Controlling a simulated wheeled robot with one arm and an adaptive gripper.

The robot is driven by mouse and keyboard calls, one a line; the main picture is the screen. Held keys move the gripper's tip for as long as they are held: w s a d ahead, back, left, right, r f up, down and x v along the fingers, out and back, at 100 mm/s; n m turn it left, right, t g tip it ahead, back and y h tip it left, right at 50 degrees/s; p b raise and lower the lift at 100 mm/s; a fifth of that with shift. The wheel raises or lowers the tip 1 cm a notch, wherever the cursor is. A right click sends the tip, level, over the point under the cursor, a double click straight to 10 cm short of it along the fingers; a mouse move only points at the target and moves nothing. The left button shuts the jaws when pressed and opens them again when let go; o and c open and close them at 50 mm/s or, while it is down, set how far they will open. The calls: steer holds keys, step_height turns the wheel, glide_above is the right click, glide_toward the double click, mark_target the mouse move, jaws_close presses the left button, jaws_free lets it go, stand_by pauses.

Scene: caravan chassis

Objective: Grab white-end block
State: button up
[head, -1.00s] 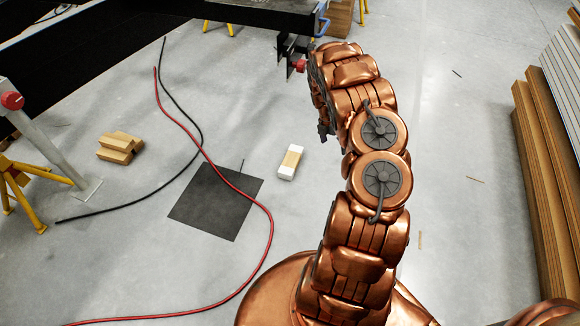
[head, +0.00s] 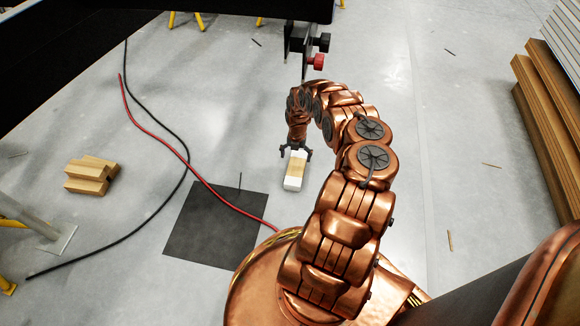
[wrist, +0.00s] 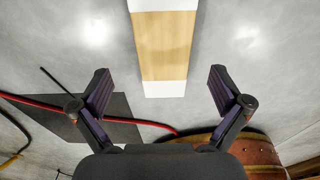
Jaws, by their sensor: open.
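The white-end block (head: 295,171) is a wooden block with white ends, lying on the grey floor to the right of the black mat. In the wrist view the block (wrist: 163,48) runs down from the top edge, its near white end a little beyond the fingertips and between their lines. My gripper (head: 295,151) is open and empty, pointing down at the far end of the block in the head view. In the wrist view both fingers of my gripper (wrist: 160,78) are spread wider than the block. I see no contact, and the exact height above the floor is hard to tell.
A black mat (head: 205,235) lies left of the block, with a red hose (head: 165,145) and a black cable (head: 187,150) nearby. Stacked wooden blocks (head: 90,176) sit further left. Long boards (head: 545,125) stand at right. The floor around the block is clear.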

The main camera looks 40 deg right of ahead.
mark_target(296, 167)
steer(key=shift+s+a+f+b, duration=0.15)
steer(key=shift+f+b, duration=0.5)
steer(key=shift+f, duration=0.55)
steer(key=shift+s+f+b, duration=0.15)
steer(key=shift+f+b, duration=0.55)
steer(key=shift+f, duration=0.55)
steer(key=shift+s+a+f+b, duration=0.15)
steer(key=shift+f+b, duration=0.5)
steer(key=shift+f, duration=0.55)
steer(key=shift+d, duration=0.1)
steer(key=shift+c, duration=0.2)
steer(key=c, duration=1.4)
steer(key=shift+r, duration=0.15)
